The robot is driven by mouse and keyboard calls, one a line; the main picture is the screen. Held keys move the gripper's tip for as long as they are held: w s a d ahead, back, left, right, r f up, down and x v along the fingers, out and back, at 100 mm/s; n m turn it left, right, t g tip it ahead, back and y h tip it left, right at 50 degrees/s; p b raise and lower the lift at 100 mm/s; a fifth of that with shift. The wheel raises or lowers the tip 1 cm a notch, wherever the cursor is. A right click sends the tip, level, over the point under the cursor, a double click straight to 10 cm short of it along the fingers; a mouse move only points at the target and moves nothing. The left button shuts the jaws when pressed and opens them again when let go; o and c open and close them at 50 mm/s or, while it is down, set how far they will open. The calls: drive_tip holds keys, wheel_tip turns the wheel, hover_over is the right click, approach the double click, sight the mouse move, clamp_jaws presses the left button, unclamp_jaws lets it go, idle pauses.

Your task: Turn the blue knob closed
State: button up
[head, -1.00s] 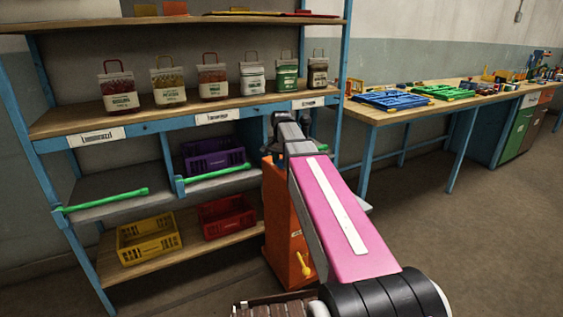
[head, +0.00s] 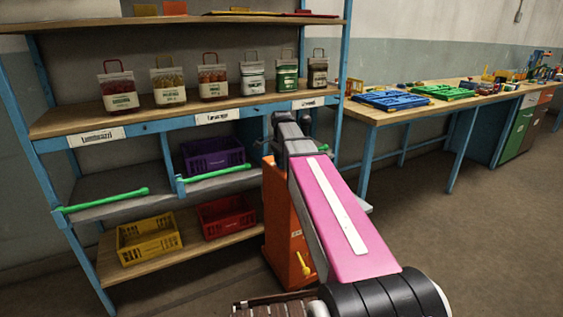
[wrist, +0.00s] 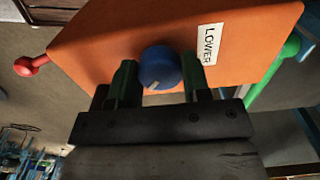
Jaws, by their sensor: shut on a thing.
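The blue knob (wrist: 159,68) sits on the orange panel (wrist: 110,45) in the wrist view, beside a white label reading LOWER. My gripper (wrist: 159,82) has one finger on each side of the knob and is shut on it. A pale mark shows on the knob's lower face. In the head view the orange cabinet (head: 283,222) stands at the right end of the shelf. My arm covers part of the cabinet there, and the knob and fingers are hidden.
A red knobbed lever (wrist: 32,66) and a green bar (wrist: 272,75) flank the panel. A yellow handle (head: 304,265) is low on the cabinet. Blue shelving (head: 140,128) holds several bags, with a yellow crate (head: 148,240) and red crate (head: 226,217) below. Open floor lies right.

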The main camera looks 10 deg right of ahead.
drive_tip(key=m, duration=0.4)
drive_tip(key=shift+m, duration=0.3)
drive_tip(key=m, duration=0.4)
drive_tip(key=shift+m, duration=0.3)
drive_tip(key=o, duration=0.9)
drive_tip(key=shift+o, duration=0.2)
wheel_tip(320, 180, up, 11)
drive_tip(key=shift+f, duration=0.1)
